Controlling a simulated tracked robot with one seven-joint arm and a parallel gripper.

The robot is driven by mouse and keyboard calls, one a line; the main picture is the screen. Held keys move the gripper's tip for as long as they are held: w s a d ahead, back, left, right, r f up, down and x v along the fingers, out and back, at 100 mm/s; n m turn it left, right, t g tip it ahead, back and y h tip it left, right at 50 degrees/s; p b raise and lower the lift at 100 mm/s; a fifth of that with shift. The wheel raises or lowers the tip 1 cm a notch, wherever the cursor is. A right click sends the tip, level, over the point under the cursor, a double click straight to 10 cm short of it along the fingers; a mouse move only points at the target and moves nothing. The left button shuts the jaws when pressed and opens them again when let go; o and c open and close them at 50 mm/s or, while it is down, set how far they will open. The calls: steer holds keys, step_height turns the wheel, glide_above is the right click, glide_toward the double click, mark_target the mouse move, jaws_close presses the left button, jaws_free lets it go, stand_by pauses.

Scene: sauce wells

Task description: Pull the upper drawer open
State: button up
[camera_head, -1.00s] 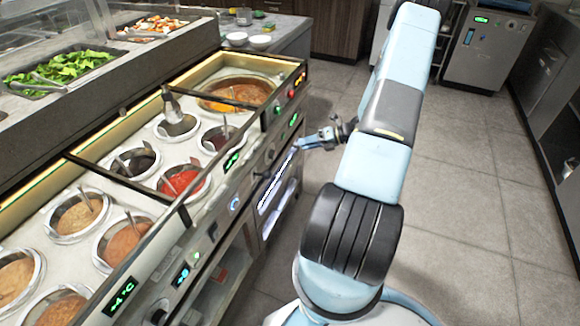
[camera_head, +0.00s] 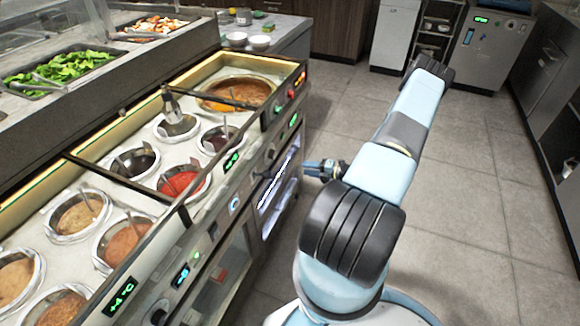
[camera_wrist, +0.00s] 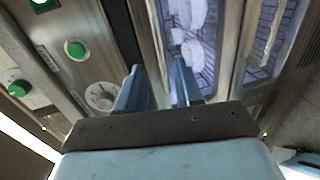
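The upper drawer shows in the wrist view as a glass-fronted panel (camera_wrist: 197,45) with a metal frame. A pale metal strip (camera_wrist: 156,38) runs along its edge; I cannot tell whether it is the handle. My gripper (camera_wrist: 158,72) is open, with its two blue fingers apart and the strip seen between them. Whether they touch it cannot be told. In the head view my gripper (camera_head: 312,168) is beside the counter's glazed front (camera_head: 277,190), at its right. That front looks closed, flush with the counter.
A second glazed panel (camera_wrist: 268,38) lies beside the first in the wrist view. Green buttons (camera_wrist: 75,48) and a round dial (camera_wrist: 101,95) are on the control panel. The counter (camera_head: 190,225) holds several sauce wells. The floor (camera_head: 470,210) to the right is clear.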

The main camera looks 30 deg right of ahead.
mark_target(289, 165)
steer(key=x, duration=0.9)
steer(key=shift+w+a, duration=0.2)
steer(key=shift+w, duration=0.05)
jaws_close()
